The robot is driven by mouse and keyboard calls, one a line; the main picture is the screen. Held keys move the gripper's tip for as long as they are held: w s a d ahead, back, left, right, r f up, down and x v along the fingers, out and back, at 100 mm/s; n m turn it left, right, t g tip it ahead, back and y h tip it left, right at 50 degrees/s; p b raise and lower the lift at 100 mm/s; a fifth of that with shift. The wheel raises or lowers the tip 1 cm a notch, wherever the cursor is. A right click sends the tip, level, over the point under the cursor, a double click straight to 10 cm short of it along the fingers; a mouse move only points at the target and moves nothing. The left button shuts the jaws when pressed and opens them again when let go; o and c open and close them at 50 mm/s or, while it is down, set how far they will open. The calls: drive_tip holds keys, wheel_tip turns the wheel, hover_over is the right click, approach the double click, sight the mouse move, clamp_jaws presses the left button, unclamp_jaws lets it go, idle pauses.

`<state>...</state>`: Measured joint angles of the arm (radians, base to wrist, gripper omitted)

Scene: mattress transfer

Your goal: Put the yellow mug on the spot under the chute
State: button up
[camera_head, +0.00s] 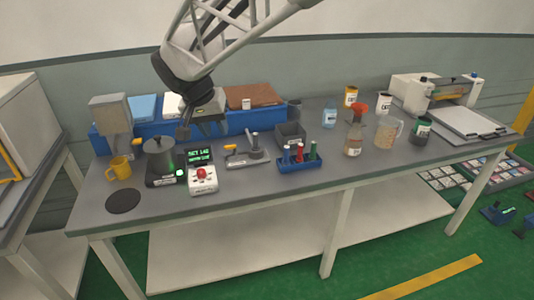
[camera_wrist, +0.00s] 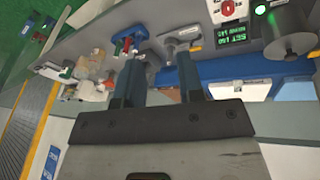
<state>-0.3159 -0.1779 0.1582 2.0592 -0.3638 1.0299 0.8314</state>
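The yellow mug (camera_head: 119,168) stands upright on the table at the left, in the head view. A grey box-shaped hopper on a post (camera_head: 111,112), which looks like the chute, stands just behind and above it. A dark round spot (camera_head: 123,201) lies bare on the table in front of the mug. I cannot tell whether it is the task's spot. My gripper (camera_head: 203,118) is above the back of the table, to the right of the mug and apart from it. In the wrist view its two fingers (camera_wrist: 157,78) are apart with nothing held. The mug is not in the wrist view.
A pot on a scale (camera_head: 160,158) stands right of the mug, beside a box with a red button (camera_head: 203,180). A blue bin (camera_head: 240,121) runs along the back. A blue rack (camera_head: 299,161), bottles and a pitcher (camera_head: 387,133) stand farther right. The front edge is mostly clear.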

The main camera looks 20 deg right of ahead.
drive_tip(key=s+d+f+n+y, duration=0.1)
drive_tip(key=s+d, duration=0.3)
drive_tip(key=s, duration=0.5)
drive_tip(key=s+d+f+n+y, duration=0.1)
drive_tip(key=s+d, duration=0.3)
drive_tip(key=s, duration=0.5)
drive_tip(key=s+d+f+n, duration=0.1)
drive_tip(key=s+d+f, duration=0.2)
drive_tip(key=s, duration=0.6)
drive_tip(key=shift+d+n+y, duration=0.3)
drive_tip(key=shift+d+y, duration=0.1)
drive_tip(key=shift+d, duration=0.7)
